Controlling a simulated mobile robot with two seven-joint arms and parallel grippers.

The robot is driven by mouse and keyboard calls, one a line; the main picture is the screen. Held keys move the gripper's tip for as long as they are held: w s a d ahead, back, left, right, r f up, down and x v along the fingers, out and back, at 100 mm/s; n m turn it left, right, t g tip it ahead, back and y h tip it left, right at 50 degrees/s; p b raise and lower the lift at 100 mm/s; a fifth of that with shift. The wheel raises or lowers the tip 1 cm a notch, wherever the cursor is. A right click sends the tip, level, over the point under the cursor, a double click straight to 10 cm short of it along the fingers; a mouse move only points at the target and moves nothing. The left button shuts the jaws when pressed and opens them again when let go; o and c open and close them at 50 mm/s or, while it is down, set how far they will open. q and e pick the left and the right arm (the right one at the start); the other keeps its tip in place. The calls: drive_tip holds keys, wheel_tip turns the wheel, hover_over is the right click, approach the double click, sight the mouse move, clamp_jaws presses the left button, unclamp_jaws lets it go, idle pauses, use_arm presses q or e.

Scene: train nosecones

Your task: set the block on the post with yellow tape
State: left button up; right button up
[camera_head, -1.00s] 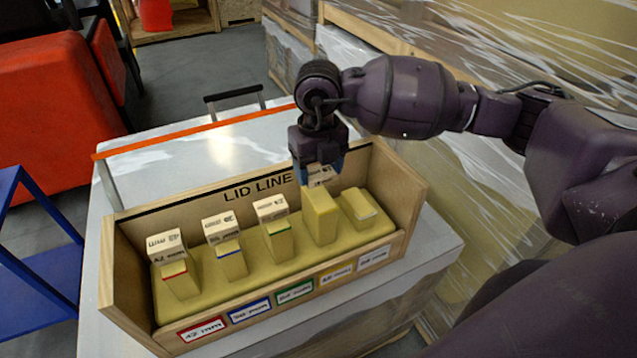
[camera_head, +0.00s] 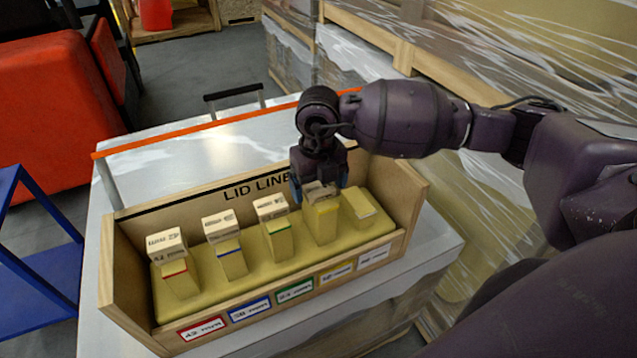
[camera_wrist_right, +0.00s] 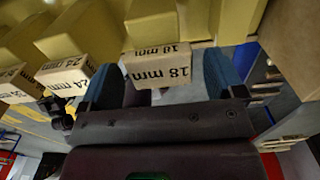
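The pale wooden block marked 18 mm (camera_wrist_right: 160,67) sits on top of the fourth post from the left (camera_head: 322,224) in the lid line rack (camera_head: 118,250). A yellow band shows at the top of that post, just under the block. My right gripper (camera_head: 320,184) is around the block with a finger on each side. In the right wrist view my gripper (camera_wrist_right: 163,78) looks open, with a gap between the block and the right-hand finger. The block's far side is partly hidden by the gripper. My left gripper is not in view.
Posts with red (camera_head: 180,282), blue (camera_head: 232,262) and green tape (camera_head: 281,243) stand to the left, each with a block on top. A shorter post (camera_head: 360,210) stands at the right. The rack has raised end walls and a back board marked LID LINE.

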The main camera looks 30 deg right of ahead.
sight(319, 188)
wheel_tip(319, 188, up, 12)
drive_tip(key=shift+r, duration=0.15)
idle(0.7)
idle(0.5)
